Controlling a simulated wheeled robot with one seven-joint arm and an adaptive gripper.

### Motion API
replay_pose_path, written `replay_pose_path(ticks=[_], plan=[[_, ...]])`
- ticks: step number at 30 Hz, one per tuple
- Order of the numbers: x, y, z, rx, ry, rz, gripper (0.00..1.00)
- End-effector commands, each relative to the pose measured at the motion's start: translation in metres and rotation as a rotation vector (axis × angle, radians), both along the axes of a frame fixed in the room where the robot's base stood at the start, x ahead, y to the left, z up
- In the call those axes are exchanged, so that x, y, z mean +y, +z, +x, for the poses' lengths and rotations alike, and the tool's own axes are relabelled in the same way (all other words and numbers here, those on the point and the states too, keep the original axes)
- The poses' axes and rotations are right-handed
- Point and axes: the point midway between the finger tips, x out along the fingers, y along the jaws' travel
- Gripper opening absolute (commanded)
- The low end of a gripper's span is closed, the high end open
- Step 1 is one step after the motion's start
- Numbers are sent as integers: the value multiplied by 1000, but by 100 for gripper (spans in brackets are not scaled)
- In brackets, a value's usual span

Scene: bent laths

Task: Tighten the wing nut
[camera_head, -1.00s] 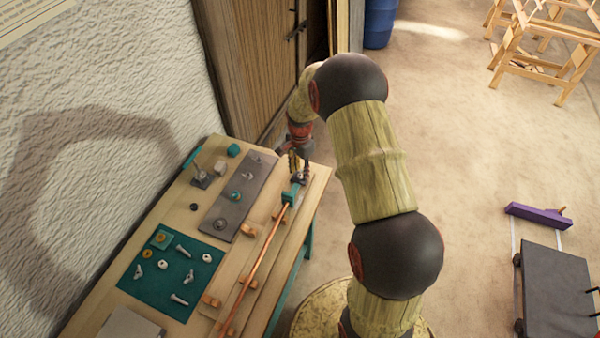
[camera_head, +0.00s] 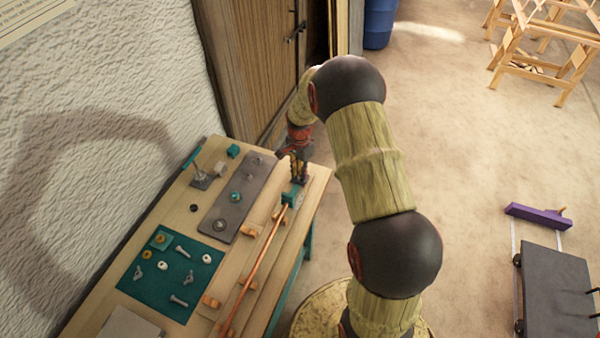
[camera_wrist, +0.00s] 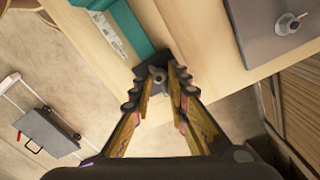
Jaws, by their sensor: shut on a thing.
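The wing nut (camera_wrist: 157,76) is a small grey piece on a dark plate at the end of the teal clamp block (camera_wrist: 127,32). The teal block also shows in the head view (camera_head: 289,197), at the far end of a long orange lath (camera_head: 257,262). My gripper (camera_wrist: 158,84) points down at the bench's far end, with one finger on each side of the wing nut, shut on it. In the head view, my gripper (camera_head: 299,177) hides the nut. The exact finger contact is hard to see.
A grey metal plate (camera_head: 222,222) with several fittings lies left of the lath. A teal mat (camera_head: 150,292) holds loose screws, nuts and washers. Small wooden blocks (camera_head: 211,301) line the lath. Floor right of the bench is open, with a dark cart (camera_head: 556,285) beyond.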

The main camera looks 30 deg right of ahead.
Motion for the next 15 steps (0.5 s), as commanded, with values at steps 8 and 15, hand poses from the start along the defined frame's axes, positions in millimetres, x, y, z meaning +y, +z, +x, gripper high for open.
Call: replay_pose_path(ticks=[8,15], plan=[[1,-1,-2,4,-18,1,0],[1,-1,-2,6,-165,2,0]])
